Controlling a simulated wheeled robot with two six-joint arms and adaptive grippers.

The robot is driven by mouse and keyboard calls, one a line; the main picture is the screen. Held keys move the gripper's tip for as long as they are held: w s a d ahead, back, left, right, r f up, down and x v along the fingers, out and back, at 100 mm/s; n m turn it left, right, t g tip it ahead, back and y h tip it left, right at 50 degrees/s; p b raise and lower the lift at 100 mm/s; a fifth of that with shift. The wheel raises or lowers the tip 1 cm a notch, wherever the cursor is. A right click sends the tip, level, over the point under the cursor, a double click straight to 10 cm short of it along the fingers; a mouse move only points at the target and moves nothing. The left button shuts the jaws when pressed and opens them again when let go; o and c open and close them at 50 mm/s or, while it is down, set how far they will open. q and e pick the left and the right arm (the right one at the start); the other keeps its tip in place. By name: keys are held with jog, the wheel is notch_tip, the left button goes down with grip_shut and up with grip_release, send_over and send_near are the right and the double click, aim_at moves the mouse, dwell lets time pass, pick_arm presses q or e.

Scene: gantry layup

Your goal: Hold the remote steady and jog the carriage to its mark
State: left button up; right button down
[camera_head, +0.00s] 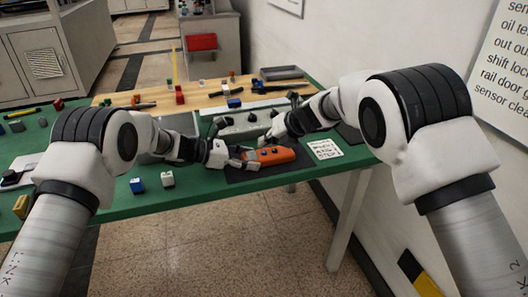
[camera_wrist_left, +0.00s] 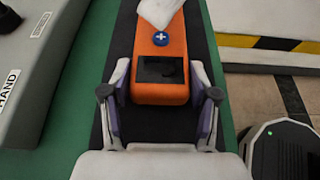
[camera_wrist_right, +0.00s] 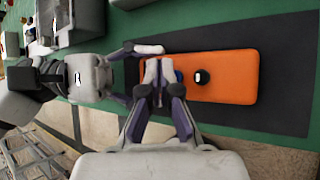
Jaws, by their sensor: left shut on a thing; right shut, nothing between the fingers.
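The orange remote (camera_head: 278,156) lies on a dark mat (camera_head: 235,175) on the green table. In the left wrist view the remote (camera_wrist_left: 160,60) has a blue button with a white cross and a black panel. My left gripper (camera_head: 250,160) is shut on the remote's near end, one finger on each side. My right gripper (camera_head: 270,139) is shut and empty. In the right wrist view its fingertips (camera_wrist_right: 160,75) are over the remote (camera_wrist_right: 228,75), in front of the blue button, beside a round black knob. I cannot tell whether they touch it. The carriage is not clearly identifiable.
A grey gantry unit (camera_head: 240,124) stands just behind the remote. A printed white card (camera_head: 325,149) lies to its right. Blue (camera_head: 137,185) and white (camera_head: 167,179) blocks sit near the front edge. Tools and small parts cover the wooden strip behind.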

aim_at(266, 152)
jog(key=shift+f, duration=0.15)
dwell(0.4)
jog(key=shift+f, duration=0.3)
jog(key=shift+f, duration=0.4)
dwell(0.5)
jog(key=shift+r, duration=3.35)
